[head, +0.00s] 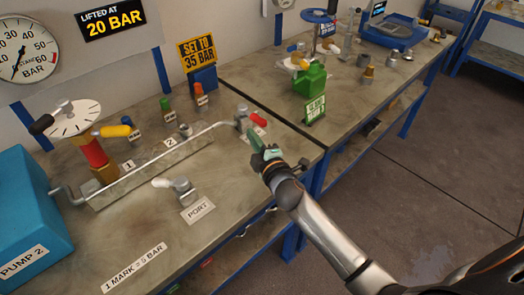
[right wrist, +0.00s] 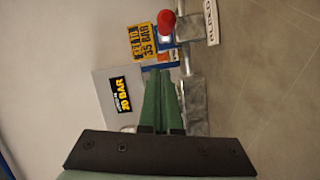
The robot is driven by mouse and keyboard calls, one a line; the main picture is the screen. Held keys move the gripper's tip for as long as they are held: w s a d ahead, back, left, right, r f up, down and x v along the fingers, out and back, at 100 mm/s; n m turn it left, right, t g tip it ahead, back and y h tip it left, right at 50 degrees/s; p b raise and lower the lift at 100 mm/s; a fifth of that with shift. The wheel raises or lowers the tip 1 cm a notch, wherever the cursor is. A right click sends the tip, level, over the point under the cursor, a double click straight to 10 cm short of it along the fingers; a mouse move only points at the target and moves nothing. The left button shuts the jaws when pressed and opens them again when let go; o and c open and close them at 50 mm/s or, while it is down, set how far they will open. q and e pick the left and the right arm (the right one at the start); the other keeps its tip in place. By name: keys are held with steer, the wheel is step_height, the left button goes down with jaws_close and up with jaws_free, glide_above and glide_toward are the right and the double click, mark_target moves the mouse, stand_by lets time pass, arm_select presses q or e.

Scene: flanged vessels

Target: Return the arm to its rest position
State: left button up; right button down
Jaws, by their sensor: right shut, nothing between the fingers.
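My right arm (head: 335,230) reaches in from the lower right over the front edge of the bench. Its gripper (head: 255,138) is shut and empty, with its green fingers together. The gripper is close to the red-handled valve (head: 258,120) at the right end of the pipe, on its near side; I cannot tell how wide the gap is. In the right wrist view the shut fingers (right wrist: 158,82) point up toward the red handle (right wrist: 166,22), with nothing between them. My left gripper is not in view.
A bench (head: 165,240) carries the blue pump box (head: 30,215), a dial with a yellow handle (head: 114,131), a pipe (head: 150,160) and a port fitting (head: 182,188). A green container (head: 311,80) stands on the farther bench. The floor (head: 420,180) at right is clear.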

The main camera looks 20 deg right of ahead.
steer(key=s, duration=0.6)
steer(key=shift+d+r, duration=0.15)
steer(key=shift+d, duration=0.25)
steer(key=s+d+f+m+g+h, duration=0.25)
steer(key=s+f+m+g, duration=0.55)
steer(key=s, duration=0.4)
steer(key=s+a+f+m+g+y, duration=0.1)
steer(key=s+a+f+m+g, duration=0.15)
steer(key=s, duration=0.55)
steer(key=s+a+f+m+g+y, duration=0.1)
steer(key=s+m+g+y, duration=0.15)
steer(key=s, duration=0.55)
steer(key=w+a+f+t, duration=0.2)
steer(key=f, duration=0.3)
steer(key=w+a+f+t+y, duration=0.1)
steer(key=w+a+f+t, duration=0.1)
steer(key=f, duration=0.3)
steer(key=shift+w+f+t, duration=0.2)
steer(key=shift+f+t, duration=0.2)
stand_by(2.8)
